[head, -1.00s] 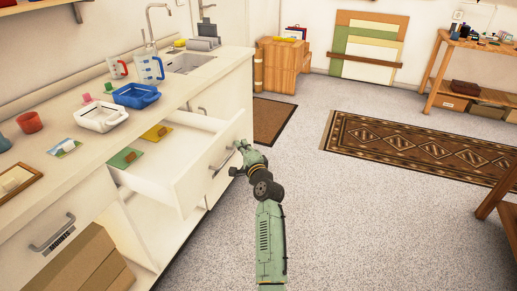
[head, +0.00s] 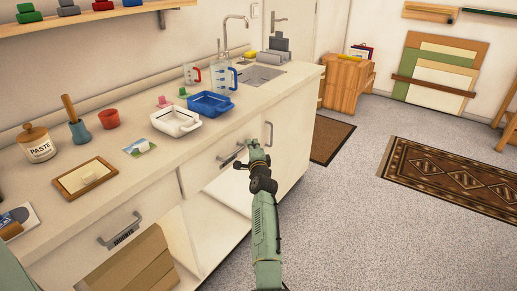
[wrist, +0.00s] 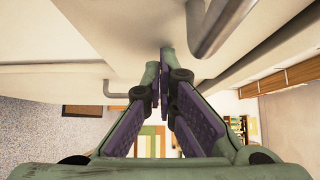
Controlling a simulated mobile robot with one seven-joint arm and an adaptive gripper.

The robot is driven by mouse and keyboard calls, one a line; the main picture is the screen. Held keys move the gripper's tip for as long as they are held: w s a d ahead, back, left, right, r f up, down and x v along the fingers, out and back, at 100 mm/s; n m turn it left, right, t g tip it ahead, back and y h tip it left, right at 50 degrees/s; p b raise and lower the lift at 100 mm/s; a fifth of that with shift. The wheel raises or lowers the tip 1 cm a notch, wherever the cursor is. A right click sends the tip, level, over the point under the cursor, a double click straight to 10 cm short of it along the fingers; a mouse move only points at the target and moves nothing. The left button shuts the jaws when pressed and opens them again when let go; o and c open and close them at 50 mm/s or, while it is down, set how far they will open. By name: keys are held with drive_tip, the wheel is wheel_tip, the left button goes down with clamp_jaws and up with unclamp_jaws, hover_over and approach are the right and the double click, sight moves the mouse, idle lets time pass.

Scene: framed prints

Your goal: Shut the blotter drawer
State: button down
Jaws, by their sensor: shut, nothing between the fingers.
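The drawer (head: 212,172) under the counter, with a grey bar handle (head: 232,156), looks flush or nearly flush with the cabinet; any small gap is too fine to tell. Its inside is hidden. My gripper (head: 255,146) is at the right part of the drawer front, just right of the handle. In the wrist view my gripper (wrist: 165,60) has its fingers together with nothing between them, tips against or very near a pale front. A grey handle (wrist: 207,35) is beside the fingertips. I cannot tell whether the tips touch.
A labelled drawer handle (head: 121,231) is at the lower left, its text unclear. An open cabinet space (head: 200,225) lies below the drawer. A blue tray (head: 211,104) and white tray (head: 174,123) stand on the counter. The floor (head: 350,225) to the right is clear.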

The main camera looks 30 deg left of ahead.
drive_tip(key=shift+a+r, duration=0.1)
drive_tip(key=shift+a, duration=0.65)
